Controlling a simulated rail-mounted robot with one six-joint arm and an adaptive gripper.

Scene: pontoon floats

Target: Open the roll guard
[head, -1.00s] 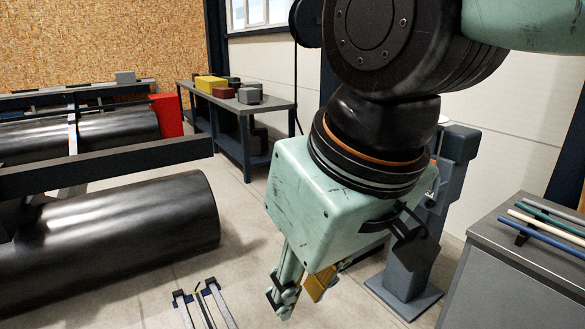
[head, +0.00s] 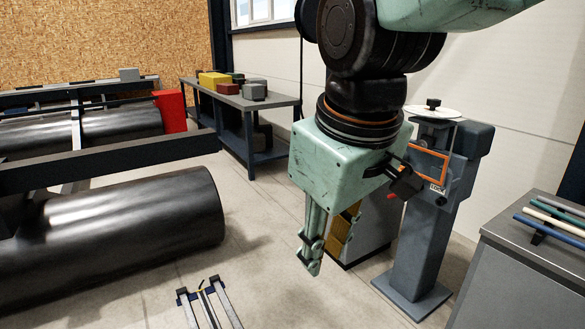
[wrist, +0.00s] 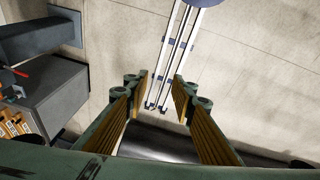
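A grey pedestal machine (head: 415,250) stands right of my gripper in the head view. On its head is an orange-framed panel (head: 445,170), which looks like the roll guard. My wrist partly covers its left side, and whether it is latched cannot be told. My gripper (head: 328,246) points down, left of the pedestal and apart from it. In the wrist view my gripper (wrist: 158,95) is open, with nothing between its fingers.
Large black cylinders (head: 120,230) lie on the left. A blue-legged table (head: 285,102) with blocks stands at the back. A grey cabinet (head: 525,265) with coloured rods is at right. Metal rails (head: 205,305) lie on the floor in front. A grey box (head: 375,225) stands behind my gripper.

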